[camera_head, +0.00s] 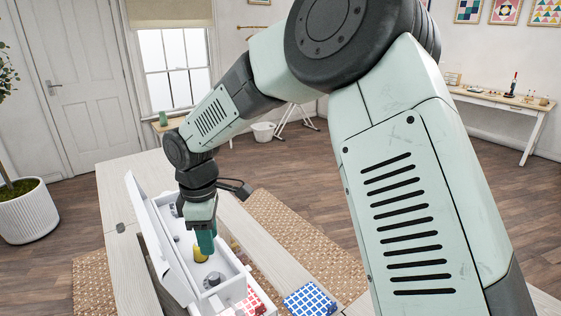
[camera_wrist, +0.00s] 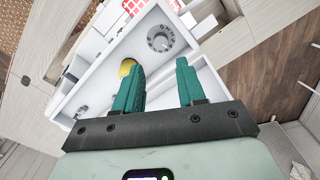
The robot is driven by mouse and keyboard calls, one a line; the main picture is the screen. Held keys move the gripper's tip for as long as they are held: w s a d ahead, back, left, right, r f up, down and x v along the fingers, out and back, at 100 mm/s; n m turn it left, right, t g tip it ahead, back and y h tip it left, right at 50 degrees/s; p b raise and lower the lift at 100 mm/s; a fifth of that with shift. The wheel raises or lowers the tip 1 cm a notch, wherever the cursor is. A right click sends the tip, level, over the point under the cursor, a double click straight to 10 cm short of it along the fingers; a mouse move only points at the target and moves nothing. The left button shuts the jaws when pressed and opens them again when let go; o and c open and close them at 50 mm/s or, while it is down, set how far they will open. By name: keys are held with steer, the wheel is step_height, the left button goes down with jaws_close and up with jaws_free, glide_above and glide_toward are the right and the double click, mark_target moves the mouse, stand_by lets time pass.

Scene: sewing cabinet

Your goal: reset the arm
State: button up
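My arm reaches down from the upper right of the head view to a white sewing-machine-like body set in the pale wooden cabinet. My gripper (camera_head: 206,243) points down just above this white body (camera_head: 163,243), close to a yellow round piece (camera_head: 200,256) and a grey dial (camera_head: 212,280). In the wrist view, my gripper (camera_wrist: 160,85) has its two green fingers apart with nothing seen between them. The grey dial (camera_wrist: 160,39) lies beyond the fingertips. The yellow piece (camera_wrist: 127,67) is partly hidden by the left finger.
A blue checked cloth (camera_head: 309,300) and a red checked cloth (camera_head: 254,301) lie on the near right side of the cabinet top (camera_head: 127,183). A potted plant (camera_head: 25,213) stands at left. A side table (camera_head: 500,104) stands at the back right. Open floor lies between.

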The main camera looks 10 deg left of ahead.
steer(key=s+d+r+m+t+h, duration=0.1)
steer(key=s+d+r+m+t, duration=0.1)
steer(key=d+r+m, duration=0.5)
steer(key=s+d+r+m+t, duration=0.1)
steer(key=d+r+m, duration=0.1)
steer(key=d+r, duration=0.85)
steer(key=s+d+r+m+t+y, duration=0.1)
steer(key=s+d+r+m+t, duration=0.1)
steer(key=s+d+m, duration=0.9)
steer(key=s+d, duration=0.3)
steer(key=d, duration=0.1)
steer(key=shift+s+d+t, duration=0.25)
steer(key=shift+d+t, duration=0.05)
steer(key=shift+d, duration=0.1)
steer(key=shift+c, duration=0.3)
